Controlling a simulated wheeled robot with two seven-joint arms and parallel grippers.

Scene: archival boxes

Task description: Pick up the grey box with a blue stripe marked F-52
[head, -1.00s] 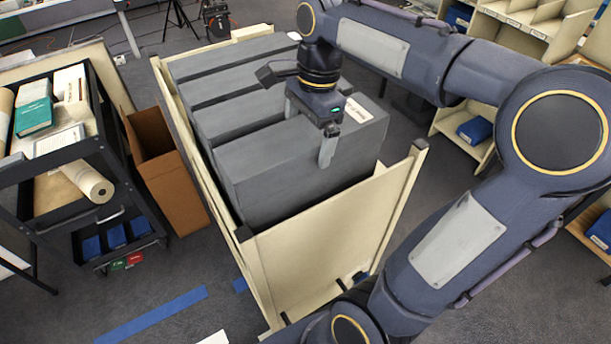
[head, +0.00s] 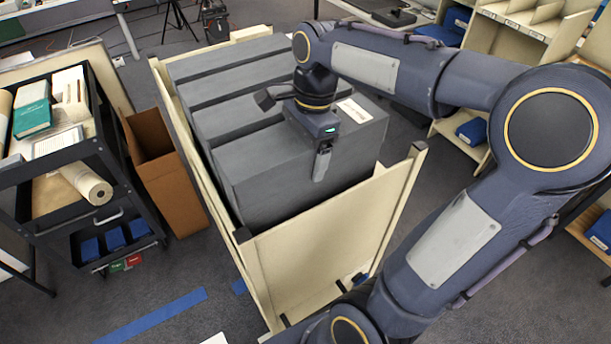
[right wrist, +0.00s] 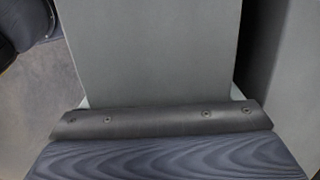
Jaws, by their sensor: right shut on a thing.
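The front grey box (head: 300,160) in the cream cart lies lengthwise across it, with a white label (head: 354,110) on its top. The label is too small to read, and no blue stripe shows on this side. My right gripper (head: 318,152) comes down from above and is shut on this box, one finger against its front face. The other finger is hidden in the head view. In the right wrist view the grey box (right wrist: 150,50) fills the space beyond the gripper's dark bar (right wrist: 160,122). My left gripper is not in view.
Several similar grey boxes (head: 225,68) stand close behind in the cream cart (head: 325,245), whose panels rise around them. A brown carton (head: 160,165) and a black trolley (head: 50,165) stand to the left. Shelves (head: 520,40) stand at the right.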

